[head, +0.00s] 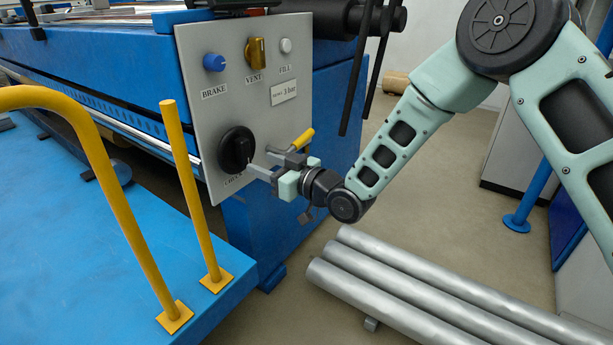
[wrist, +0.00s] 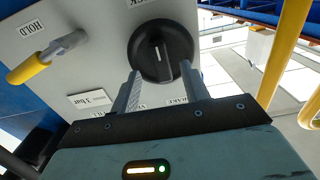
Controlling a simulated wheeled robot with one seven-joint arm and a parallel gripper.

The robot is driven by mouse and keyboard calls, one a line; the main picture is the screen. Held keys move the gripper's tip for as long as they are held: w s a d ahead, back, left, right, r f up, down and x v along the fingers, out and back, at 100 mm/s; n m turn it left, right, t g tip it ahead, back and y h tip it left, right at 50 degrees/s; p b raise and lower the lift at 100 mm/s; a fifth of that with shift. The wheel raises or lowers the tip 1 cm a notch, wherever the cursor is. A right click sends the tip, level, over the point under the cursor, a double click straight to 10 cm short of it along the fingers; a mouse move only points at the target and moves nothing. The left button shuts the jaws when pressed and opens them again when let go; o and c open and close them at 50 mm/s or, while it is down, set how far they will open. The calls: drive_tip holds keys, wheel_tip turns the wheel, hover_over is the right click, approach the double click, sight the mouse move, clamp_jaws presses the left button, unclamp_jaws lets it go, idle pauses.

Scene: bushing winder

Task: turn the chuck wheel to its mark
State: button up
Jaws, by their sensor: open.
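The chuck wheel (head: 236,150) is a round black knob low on the grey panel, with its label partly hidden below it. In the wrist view the wheel (wrist: 161,42) shows a raised bar across its face with a short pale line on it. I cannot make out a separate mark on the panel around it. My gripper (head: 257,163) is at the panel, close to the wheel's right side. In the wrist view my gripper (wrist: 160,72) is open, its two fingers apart over the wheel's near edge, one to each side of the bar. Contact cannot be told.
The panel (head: 205,110) also carries a blue brake knob (head: 215,62), a yellow vent handle (head: 256,52) and a white fill button (head: 286,45). A yellow-handled hold lever (wrist: 30,66) sits beside the wheel. Yellow rails (head: 190,190) stand left; grey pipes (head: 400,285) lie on the floor.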

drive_tip(key=p+v, duration=0.2)
drive_tip(key=v, duration=1.1)
drive_tip(key=s+d+r+m+g+h, duration=0.1)
drive_tip(key=s+d+g+h, duration=0.3)
drive_tip(key=s, duration=0.6)
drive_tip(key=s+d+r+m+g+h, duration=0.1)
drive_tip(key=s+d+r+g+h, duration=0.15)
drive_tip(key=s+h, duration=0.45)
drive_tip(key=s+d+r+g+h, duration=0.1)
drive_tip(key=s+d+g+h, duration=0.2)
drive_tip(key=s, duration=0.9)
wheel_tip(320, 180, up, 32)
drive_tip(key=g+p, duration=0.1)
drive_tip(key=p, duration=3.1)
drive_tip(key=shift+a+m, duration=0.3)
drive_tip(key=shift+w+g, duration=0.1)
drive_tip(key=shift+g, duration=0.15)
